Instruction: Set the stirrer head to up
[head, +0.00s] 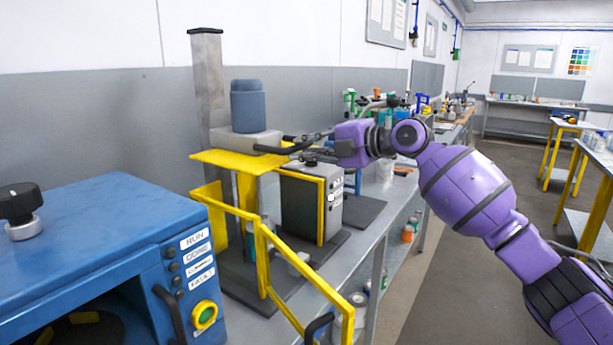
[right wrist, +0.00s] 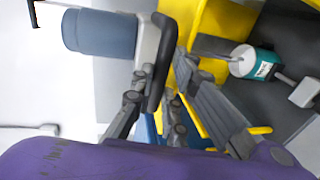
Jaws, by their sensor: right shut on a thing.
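The stirrer head is a pale grey block (head: 243,142) with a blue-grey motor (head: 248,105) on top, mounted on a tall grey column (head: 207,75). It is well below the column's top, just above a yellow plate (head: 228,163). A black handle (head: 270,149) sticks out from the block toward my right gripper (head: 306,142). In the right wrist view the handle (right wrist: 160,62) lies between the fingers of my right gripper (right wrist: 160,80), which is shut on it. The motor (right wrist: 100,32) shows upright relative to the block. My left gripper is not in view.
A yellow guard frame (head: 263,255) stands in front of the column. A grey control box (head: 313,203) is right of it. A blue machine (head: 105,245) fills the near left. A teal-and-white can (right wrist: 256,62) stands below the head. The wall above the motor is clear.

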